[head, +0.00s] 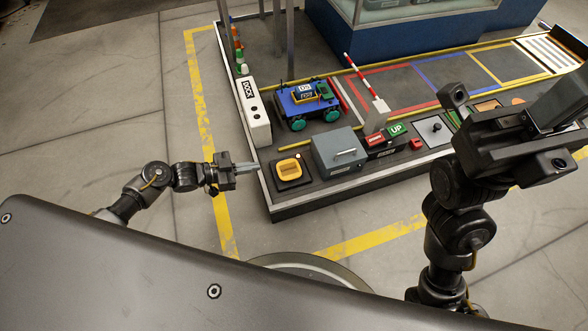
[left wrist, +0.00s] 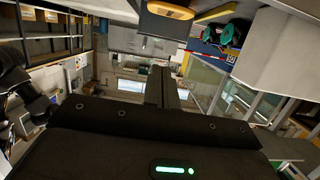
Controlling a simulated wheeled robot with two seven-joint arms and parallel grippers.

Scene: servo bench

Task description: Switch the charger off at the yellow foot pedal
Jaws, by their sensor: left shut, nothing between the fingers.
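The yellow foot pedal (head: 289,169) sits on a dark square base at the near left corner of the bench. It also shows at the top of the left wrist view (left wrist: 170,10). My left gripper (head: 250,168) is shut and empty, its fingers pointing right toward the pedal. In the picture its tips are a short gap left of the pedal, by the bench's left edge; their height against it is hard to judge. A white post marked DOCK (head: 254,118) stands behind the pedal. My right gripper (head: 520,130) is at the right; its finger opening is unclear.
A grey box with a handle (head: 340,152) stands right of the pedal. A blue wheeled cart (head: 305,100) is beside the dock. Red and green buttons (head: 397,130) and a striped barrier arm (head: 362,77) lie further right. The floor left of the bench is clear.

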